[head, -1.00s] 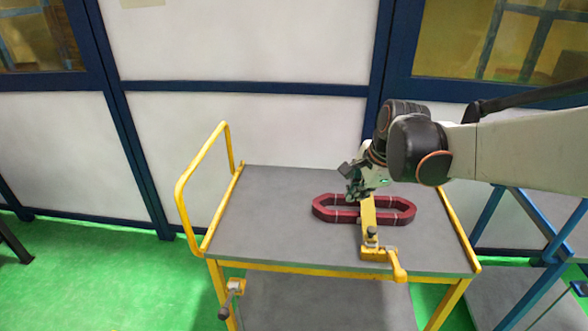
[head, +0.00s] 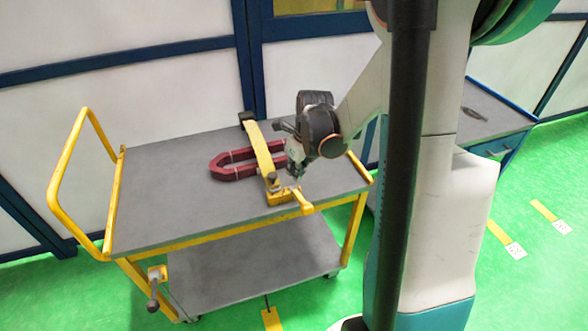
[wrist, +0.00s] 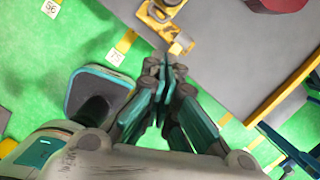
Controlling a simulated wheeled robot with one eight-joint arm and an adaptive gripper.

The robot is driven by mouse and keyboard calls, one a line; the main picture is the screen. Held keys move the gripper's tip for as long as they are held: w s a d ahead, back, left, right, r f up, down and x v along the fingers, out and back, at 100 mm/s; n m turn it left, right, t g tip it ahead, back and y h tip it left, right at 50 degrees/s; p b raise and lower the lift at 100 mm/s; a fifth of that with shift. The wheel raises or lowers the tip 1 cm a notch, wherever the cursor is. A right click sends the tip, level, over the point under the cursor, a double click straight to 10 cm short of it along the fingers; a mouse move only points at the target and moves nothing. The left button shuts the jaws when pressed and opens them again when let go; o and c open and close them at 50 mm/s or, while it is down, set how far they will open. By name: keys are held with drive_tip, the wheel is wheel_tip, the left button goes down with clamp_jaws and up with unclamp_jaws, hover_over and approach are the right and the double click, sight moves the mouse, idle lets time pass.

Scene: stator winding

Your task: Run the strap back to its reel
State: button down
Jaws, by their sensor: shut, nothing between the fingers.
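The yellow strap (head: 261,150) lies across the dark red coil (head: 231,170) on the cart top. It runs from a dark end piece (head: 246,117) at the far edge to the yellow reel (head: 283,195) at the near edge. The reel has a dark knob and a yellow handle (head: 302,204) sticking out past the edge. My gripper (head: 296,174) is just right of the strap, close to the reel, holding nothing. In the wrist view my gripper's (wrist: 164,66) fingers are closed together, with the reel (wrist: 160,22) just beyond them and the coil (wrist: 281,3) at the top right.
The grey cart top (head: 165,205) is clear on the left. A yellow push handle (head: 62,165) rises at the left end. A crank clamp (head: 154,285) hangs at the near left corner. A blue-framed bench (head: 490,115) stands to the right. Wall panels back the cart.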

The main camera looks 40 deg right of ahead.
sight(272, 180)
drive_tip(key=w+f+b, duration=0.1)
drive_tip(key=f, duration=0.1)
drive_tip(key=w+f+b, duration=0.1)
drive_tip(key=w+f, duration=0.1)
drive_tip(key=w+a+f+b, duration=0.1)
drive_tip(key=w+f, duration=0.1)
drive_tip(key=shift+w+f, duration=0.1)
drive_tip(key=shift+f, duration=0.25)
drive_tip(key=shift+w, duration=0.1)
drive_tip(key=shift+d, duration=0.1)
